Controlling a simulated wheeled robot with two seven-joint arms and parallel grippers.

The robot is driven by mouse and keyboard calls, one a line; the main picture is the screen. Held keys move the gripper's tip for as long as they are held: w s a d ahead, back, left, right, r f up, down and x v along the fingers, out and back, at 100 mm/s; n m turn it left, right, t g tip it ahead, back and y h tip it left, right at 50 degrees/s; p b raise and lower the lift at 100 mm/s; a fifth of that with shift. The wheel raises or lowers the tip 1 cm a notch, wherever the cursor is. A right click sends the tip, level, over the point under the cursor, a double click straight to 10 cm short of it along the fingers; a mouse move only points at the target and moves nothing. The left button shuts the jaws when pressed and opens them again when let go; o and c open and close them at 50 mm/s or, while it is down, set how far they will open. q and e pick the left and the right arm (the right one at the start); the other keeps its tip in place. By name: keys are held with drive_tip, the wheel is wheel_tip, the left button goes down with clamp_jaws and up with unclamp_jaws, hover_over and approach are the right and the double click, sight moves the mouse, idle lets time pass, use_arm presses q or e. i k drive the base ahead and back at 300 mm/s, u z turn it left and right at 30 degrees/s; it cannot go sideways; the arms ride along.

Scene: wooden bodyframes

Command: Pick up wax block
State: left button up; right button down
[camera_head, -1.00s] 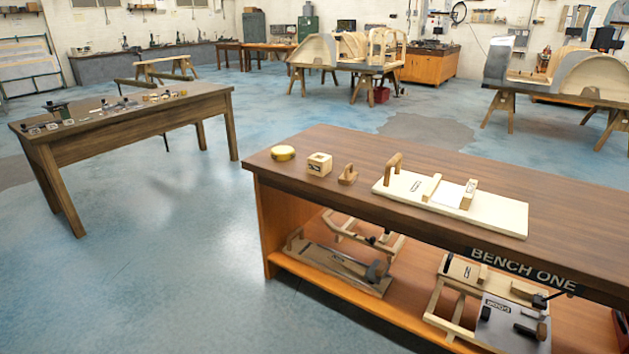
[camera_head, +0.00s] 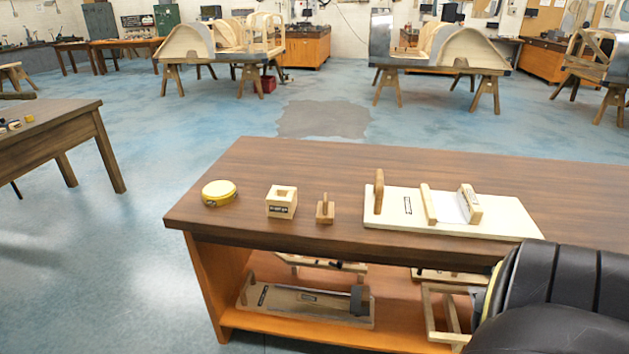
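A round yellow, tin-like piece (camera_head: 219,193) lies near the left end of the brown bench top. A pale wooden block (camera_head: 281,202) with a square hollow in its top and a dark label on its front stands to its right. A small wooden piece with an upright grip (camera_head: 325,209) is right of that. The labels are too small to read, so I cannot tell which of these is the wax block. Neither gripper is in view. A black rounded part of my own arm fills the lower right corner and covers part of the bench.
A pale board (camera_head: 385,220) with wooden handles and strips lies on the bench top (camera_head: 400,165). The shelf below (camera_head: 300,333) holds wooden fixtures. Another table (camera_head: 50,125) stands at left. Open blue floor lies between them. Car-body frames on trestles stand behind.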

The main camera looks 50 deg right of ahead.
sight(325, 214)
drive_tip(key=z, duration=0.85)
drive_tip(key=i, duration=1.1)
drive_tip(key=z, duration=1.2)
